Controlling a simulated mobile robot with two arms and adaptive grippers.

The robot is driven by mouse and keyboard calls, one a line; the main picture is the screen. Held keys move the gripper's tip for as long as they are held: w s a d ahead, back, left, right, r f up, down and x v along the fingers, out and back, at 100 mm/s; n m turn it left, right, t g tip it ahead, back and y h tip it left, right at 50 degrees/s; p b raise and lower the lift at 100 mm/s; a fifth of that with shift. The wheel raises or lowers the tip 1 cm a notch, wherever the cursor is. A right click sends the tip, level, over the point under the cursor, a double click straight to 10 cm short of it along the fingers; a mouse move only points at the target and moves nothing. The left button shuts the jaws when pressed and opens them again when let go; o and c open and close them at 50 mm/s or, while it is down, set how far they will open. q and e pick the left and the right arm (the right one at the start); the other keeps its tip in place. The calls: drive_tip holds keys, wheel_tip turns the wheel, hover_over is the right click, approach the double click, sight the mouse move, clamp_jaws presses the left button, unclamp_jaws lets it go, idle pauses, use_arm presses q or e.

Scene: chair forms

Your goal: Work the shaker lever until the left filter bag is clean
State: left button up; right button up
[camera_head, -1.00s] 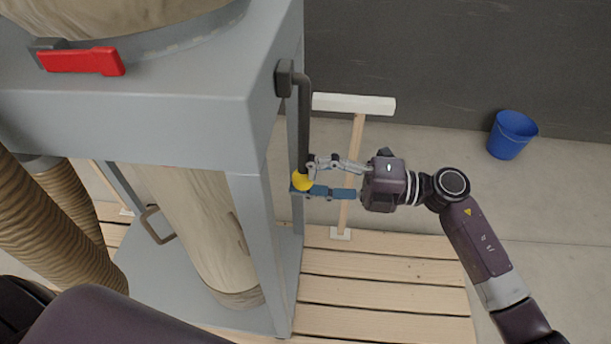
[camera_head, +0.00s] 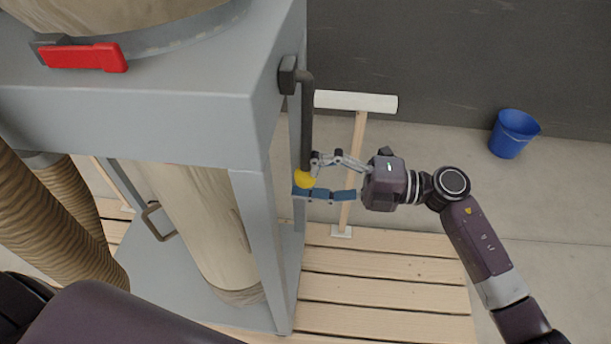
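The shaker lever (camera_head: 307,120) is a dark bent bar on the right side of the grey frame (camera_head: 130,125), hanging down to a yellow knob (camera_head: 305,179). My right gripper (camera_head: 308,178) is at the knob, one finger above and a blue-padded one below. Its fingers look parted around the knob; any contact is hard to tell. A pale, wrinkled filter bag (camera_head: 200,225) hangs inside the frame; how clean it is cannot be told. My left gripper is not in view.
A red handle (camera_head: 83,57) is on the upper body. Ribbed hoses (camera_head: 45,225) are at left. A white-topped wooden stand (camera_head: 355,102) is behind my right gripper. A blue bucket (camera_head: 513,133) stands by the dark wall. Slatted boards (camera_head: 385,290) lie below.

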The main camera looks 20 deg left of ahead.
drive_tip(key=s+p, duration=0.1)
drive_tip(key=s+r+p, duration=0.1)
drive_tip(key=s+p, duration=0.1)
drive_tip(key=s+d+r+p, duration=0.1)
drive_tip(key=s, duration=0.1)
drive_tip(key=shift+s+p, duration=0.1)
drive_tip(key=shift+p, duration=0.25)
drive_tip(key=s+r+p, duration=0.1)
drive_tip(key=s+p, duration=0.1)
drive_tip(key=s+d+r+p, duration=0.1)
drive_tip(key=s+r+p, duration=0.1)
drive_tip(key=p, duration=0.1)
drive_tip(key=shift+s, duration=0.15)
drive_tip(key=shift+s+r, duration=0.1)
drive_tip(key=shift+s, duration=0.15)
